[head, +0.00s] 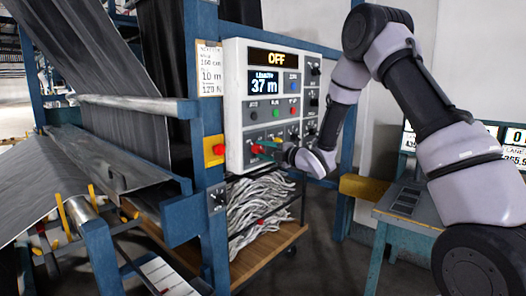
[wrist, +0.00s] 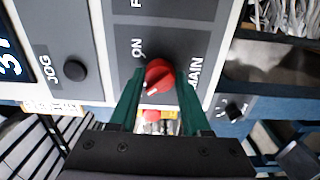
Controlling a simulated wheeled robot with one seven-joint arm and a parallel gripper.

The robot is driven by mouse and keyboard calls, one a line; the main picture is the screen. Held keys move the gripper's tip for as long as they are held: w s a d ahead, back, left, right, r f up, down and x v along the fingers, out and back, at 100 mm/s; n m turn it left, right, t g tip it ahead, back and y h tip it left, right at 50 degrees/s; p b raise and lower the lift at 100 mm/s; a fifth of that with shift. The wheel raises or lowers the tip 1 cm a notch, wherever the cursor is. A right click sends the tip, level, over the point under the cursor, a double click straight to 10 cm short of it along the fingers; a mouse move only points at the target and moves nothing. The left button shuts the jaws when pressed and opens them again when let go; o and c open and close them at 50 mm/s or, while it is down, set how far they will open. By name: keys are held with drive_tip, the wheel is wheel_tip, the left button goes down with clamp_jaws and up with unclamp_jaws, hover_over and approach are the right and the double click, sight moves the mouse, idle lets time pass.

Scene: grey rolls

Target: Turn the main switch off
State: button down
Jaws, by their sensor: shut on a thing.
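The main switch is a red rotary knob (wrist: 160,74) on a dark plate marked MAIN and ON in the wrist view. A white mark shows on its lower left edge. In the head view the red knob (head: 257,149) sits low on the white control panel (head: 234,110). In the head view my gripper (head: 266,148) reaches the panel from the right.
A red button on a yellow box (head: 214,150) is left of the panel. A black JOG button (wrist: 75,70) is near the switch. Grey fabric (head: 160,45) runs through the blue frame at left. A wooden cart (head: 270,243) with grey strands stands below. A blue-grey table (head: 405,205) is at right.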

idle(0.4)
drive_tip(key=shift+c, duration=1.8)
unclamp_jaws()
drive_tip(key=v, duration=1.1)
